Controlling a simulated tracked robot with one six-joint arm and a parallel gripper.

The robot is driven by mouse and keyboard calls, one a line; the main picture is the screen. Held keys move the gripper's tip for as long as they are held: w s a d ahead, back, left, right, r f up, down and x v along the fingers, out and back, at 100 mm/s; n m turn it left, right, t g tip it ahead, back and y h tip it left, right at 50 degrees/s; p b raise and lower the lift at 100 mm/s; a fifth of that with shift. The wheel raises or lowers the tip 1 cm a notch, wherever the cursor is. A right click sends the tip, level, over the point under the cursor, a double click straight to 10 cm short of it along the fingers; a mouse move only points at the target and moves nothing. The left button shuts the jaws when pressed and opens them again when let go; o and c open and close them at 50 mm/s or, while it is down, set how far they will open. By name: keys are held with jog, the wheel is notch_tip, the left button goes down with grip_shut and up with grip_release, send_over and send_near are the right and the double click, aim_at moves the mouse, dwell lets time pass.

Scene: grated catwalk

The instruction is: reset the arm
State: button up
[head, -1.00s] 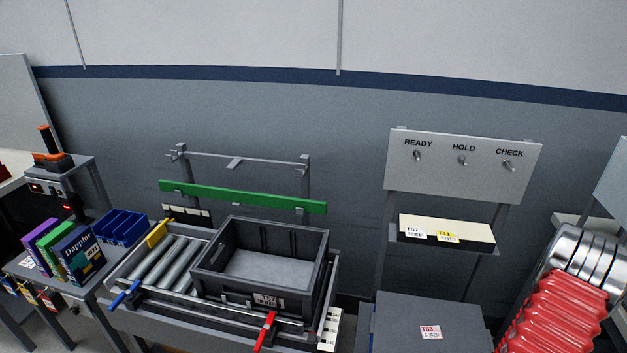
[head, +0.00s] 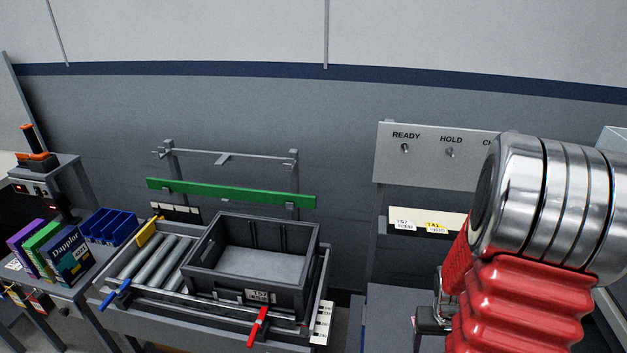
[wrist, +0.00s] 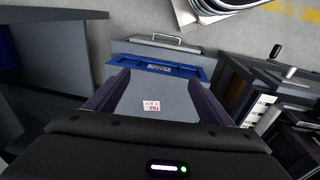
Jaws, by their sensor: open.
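My arm, with a red ribbed sleeve and chrome rings, fills the right of the head view. In the wrist view, my gripper (wrist: 158,75) is open, with its two dark fingers apart and nothing between them. It points down over a grey cabinet top (wrist: 150,115) with a T63 label (wrist: 151,106). I cannot tell the height between the fingers and that top. In the head view, my arm partly hides the cabinet (head: 385,305) and covers part of the switch panel (head: 425,165), where READY and HOLD read clearly.
A dark open tote (head: 205,277) sits on the roller conveyor (head: 150,262), with a green bar (head: 230,194) behind. Boxes (head: 66,254) and a blue bin (head: 108,226) stand at left. A blue-edged drawer (wrist: 160,66) shows in the wrist view.

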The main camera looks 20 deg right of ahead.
jog(key=w+a+r+n+t+y, duration=0.1)
jog(key=a+r+n+t, duration=0.4)
jog(key=a+r, duration=2.4)
jog(key=shift+a+n+t+y, duration=0.3)
jog(key=shift+a+n, duration=0.1)
jog(key=shift+n, duration=0.1)
jog(key=shift+c, duration=0.3)
